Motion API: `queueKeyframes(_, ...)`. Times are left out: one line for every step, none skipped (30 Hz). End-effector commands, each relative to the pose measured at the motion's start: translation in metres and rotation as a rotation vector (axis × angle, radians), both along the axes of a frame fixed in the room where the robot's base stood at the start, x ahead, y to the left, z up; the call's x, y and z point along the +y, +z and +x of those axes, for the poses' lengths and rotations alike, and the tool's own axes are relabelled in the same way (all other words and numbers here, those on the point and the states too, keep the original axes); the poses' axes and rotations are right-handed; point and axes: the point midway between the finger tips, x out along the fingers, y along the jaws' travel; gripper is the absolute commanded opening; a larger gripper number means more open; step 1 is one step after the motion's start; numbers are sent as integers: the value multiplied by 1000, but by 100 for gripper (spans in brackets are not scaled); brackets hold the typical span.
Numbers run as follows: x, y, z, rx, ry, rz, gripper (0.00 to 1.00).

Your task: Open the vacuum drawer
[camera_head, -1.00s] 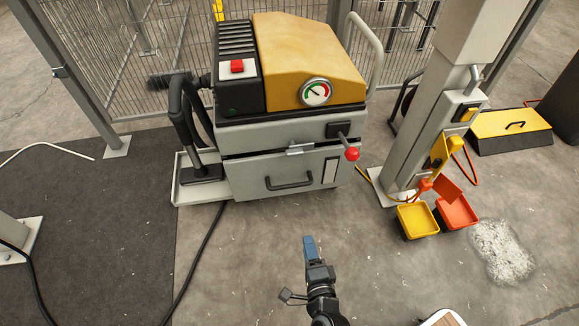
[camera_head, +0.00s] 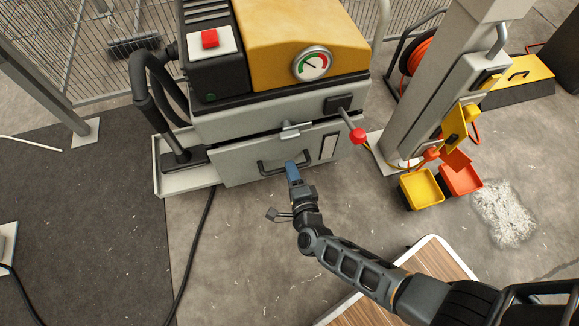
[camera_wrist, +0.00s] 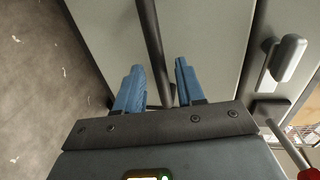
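The vacuum (camera_head: 275,60) is a grey and yellow machine with a gauge on its front. Its drawer (camera_head: 236,168) is the lower grey front panel, flush with the body, with a dark bar handle (camera_head: 268,170). My gripper (camera_head: 292,172) is at the right part of this handle. In the wrist view the handle (camera_wrist: 150,40) runs between the two blue fingers of my gripper (camera_wrist: 160,85), with a gap on both sides. The fingers are apart. A metal latch (camera_head: 290,131) sits above the drawer, and it also shows in the wrist view (camera_wrist: 287,58).
A lever with a red knob (camera_head: 358,136) sticks out right of the drawer. A grey post (camera_head: 420,110) with yellow and orange scoops (camera_head: 422,188) stands farther right. A wood-topped surface (camera_head: 440,262) lies below my arm. Floor before the drawer is clear.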

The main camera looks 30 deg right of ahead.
Motion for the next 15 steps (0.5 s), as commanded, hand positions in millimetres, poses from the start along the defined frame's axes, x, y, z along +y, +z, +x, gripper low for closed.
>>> queueKeyframes(-2, -4, 7, -1, -1, 0, 38)
queueKeyframes(-4, -5, 10, -1, -2, -1, 38)
queueKeyframes(-5, -5, 14, -1, -1, -1, 38)
queueKeyframes(-5, -5, 16, -1, -1, -1, 38)
queueKeyframes(-6, -5, 19, -1, 0, 0, 38)
queueKeyframes(-7, -5, 21, -1, 0, 0, 38)
queueKeyframes(-7, -6, 22, 0, 0, 0, 38)
queueKeyframes(-8, -6, 23, 0, 0, -1, 38)
queueKeyframes(-8, -6, 23, 0, -1, -1, 38)
queueKeyframes(-8, -5, 23, 0, -1, -1, 38)
queueKeyframes(-8, -5, 24, 0, -1, -1, 38)
queueKeyframes(-8, -5, 24, 0, -1, -1, 38)
queueKeyframes(-8, -5, 23, 0, -1, -1, 38)
queueKeyframes(-8, -5, 24, 0, -1, -1, 38)
queueKeyframes(-8, -5, 23, 0, -1, -1, 38)
